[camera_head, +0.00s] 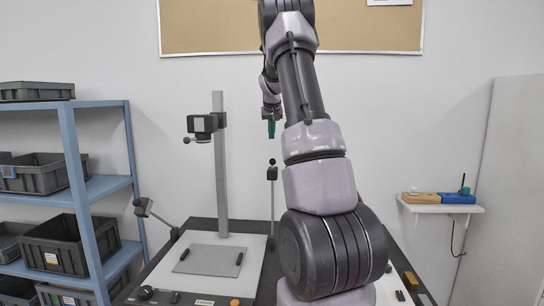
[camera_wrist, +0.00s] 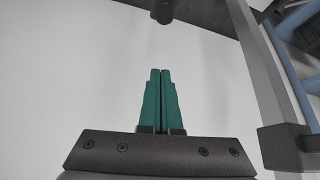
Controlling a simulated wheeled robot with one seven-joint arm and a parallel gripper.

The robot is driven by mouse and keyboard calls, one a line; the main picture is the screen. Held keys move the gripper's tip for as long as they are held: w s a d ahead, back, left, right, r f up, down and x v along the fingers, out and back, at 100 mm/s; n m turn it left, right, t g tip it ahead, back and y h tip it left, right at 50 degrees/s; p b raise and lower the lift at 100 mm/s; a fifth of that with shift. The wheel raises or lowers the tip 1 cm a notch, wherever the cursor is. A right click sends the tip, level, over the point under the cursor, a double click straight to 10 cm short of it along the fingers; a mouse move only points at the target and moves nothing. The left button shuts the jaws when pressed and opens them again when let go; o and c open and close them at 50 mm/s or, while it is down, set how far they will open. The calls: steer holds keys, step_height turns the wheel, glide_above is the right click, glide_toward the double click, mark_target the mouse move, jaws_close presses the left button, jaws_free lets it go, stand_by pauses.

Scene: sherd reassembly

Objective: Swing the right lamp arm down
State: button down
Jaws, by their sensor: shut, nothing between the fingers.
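The right lamp arm (camera_head: 272,205) stands upright as a thin dark rod to the right of the copy stand's column, with a dark head (camera_head: 272,173) and a small ball at its top. Its foot is hard to make out beside my arm. The left lamp arm (camera_head: 160,217) leans out to the left with its head tilted. My gripper (camera_head: 271,134) hangs in the air above the right lamp arm in the head view, apart from it in the picture. In the wrist view its teal fingers (camera_wrist: 160,72) are together with nothing between them.
The stand's grey column (camera_head: 219,170) carries a camera (camera_head: 202,124) left of my gripper. A grey plate (camera_head: 209,260) lies on the stand's base. A blue shelf (camera_head: 80,180) with grey bins is at left. A small wall shelf (camera_head: 440,208) is at right.

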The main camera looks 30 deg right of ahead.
steer(key=shift+w+d+f, duration=0.1)
steer(key=shift+w+f, duration=0.05)
steer(key=shift+f, duration=1.4)
steer(key=shift+w+d+f, duration=0.1)
steer(key=shift+d+f, duration=0.05)
steer(key=shift+f, duration=1.4)
steer(key=shift+w+d+f, duration=0.1)
steer(key=shift+w+f, duration=0.05)
steer(key=shift+f, duration=1.4)
